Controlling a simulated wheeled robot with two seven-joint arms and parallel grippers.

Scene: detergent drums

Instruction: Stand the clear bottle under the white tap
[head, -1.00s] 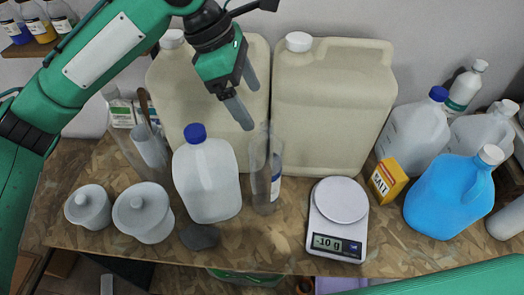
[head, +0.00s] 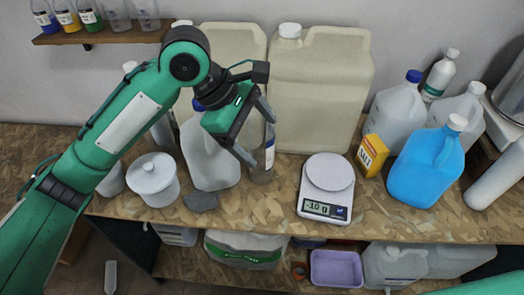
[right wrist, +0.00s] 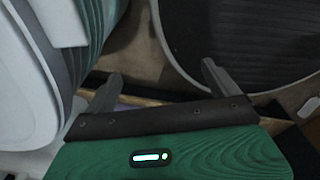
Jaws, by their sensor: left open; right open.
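The clear bottle (head: 262,165) stands upright on the workbench, with a label on its side, right of a white jug with a blue cap (head: 208,160). My left gripper (head: 254,132) is open, its fingers apart at the upper part of the bottle and hiding some of it. I cannot tell whether a finger touches it. In the right wrist view my right gripper (right wrist: 159,82) is open with nothing between its fingers. I cannot make out a white tap in either view.
A scale (head: 326,185) reading -10 g, a yellow salt box (head: 371,155) and a blue jug (head: 426,165) stand to the right. Large beige drums (head: 318,95) stand behind. A lidded white pot (head: 153,180) is at left. A lower shelf holds a purple tub (head: 336,268).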

